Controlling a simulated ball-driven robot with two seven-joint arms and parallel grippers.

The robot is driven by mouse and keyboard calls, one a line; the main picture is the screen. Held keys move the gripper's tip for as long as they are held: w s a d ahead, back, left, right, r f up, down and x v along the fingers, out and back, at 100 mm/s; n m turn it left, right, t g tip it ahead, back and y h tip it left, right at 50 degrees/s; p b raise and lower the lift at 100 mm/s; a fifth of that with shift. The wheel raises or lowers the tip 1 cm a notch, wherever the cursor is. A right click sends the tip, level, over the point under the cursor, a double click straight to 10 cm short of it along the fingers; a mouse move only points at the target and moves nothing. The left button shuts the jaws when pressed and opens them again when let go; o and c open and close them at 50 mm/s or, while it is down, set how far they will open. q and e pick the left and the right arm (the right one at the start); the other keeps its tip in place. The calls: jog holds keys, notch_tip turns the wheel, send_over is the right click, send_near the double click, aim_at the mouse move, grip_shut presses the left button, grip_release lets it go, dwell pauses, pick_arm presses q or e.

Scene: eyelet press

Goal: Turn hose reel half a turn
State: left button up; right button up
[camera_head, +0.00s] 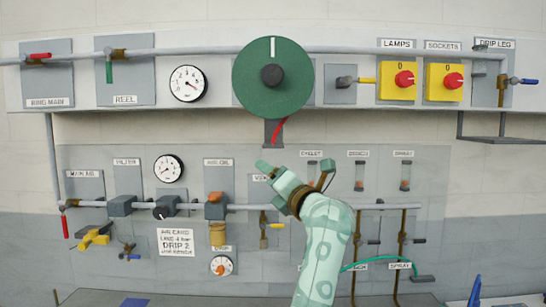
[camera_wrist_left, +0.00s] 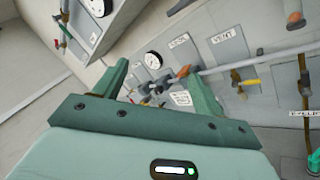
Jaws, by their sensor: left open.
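The hose reel (camera_head: 293,92) is a round green disc on the upper panel, with a dark hub (camera_head: 272,75) at its middle. Its white mark (camera_head: 272,48) points straight up. I cannot make out the reel in the left wrist view. My right gripper is not in view.
Grey pipes (camera_head: 390,50) run along both panels. A gauge (camera_head: 187,84) is left of the reel; a yellow-handled valve (camera_head: 363,80) and yellow switch boxes (camera_head: 396,82) are right. Valves and a VENT label (camera_wrist_left: 222,37) are on the lower panel.

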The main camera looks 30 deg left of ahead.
pick_arm(q)
jog(key=s+r+n+h+p, duration=0.1)
jog(key=s+r+n+h, duration=0.25)
jog(key=r, duration=0.85)
jog(key=n+t+h+p, duration=0.1)
jog(key=t+h+p, duration=0.1)
jog(key=t+h, duration=0.4)
send_near(272, 75)
jog(key=shift+y, duration=0.25)
jog(key=p+x, duration=0.5)
jog(key=x, duration=0.5)
jog(key=shift+d+r+p, duration=0.1)
jog(key=shift+p, duration=0.2)
jog(key=shift+w+a, duration=0.25)
jog(key=shift+w, duration=0.25)
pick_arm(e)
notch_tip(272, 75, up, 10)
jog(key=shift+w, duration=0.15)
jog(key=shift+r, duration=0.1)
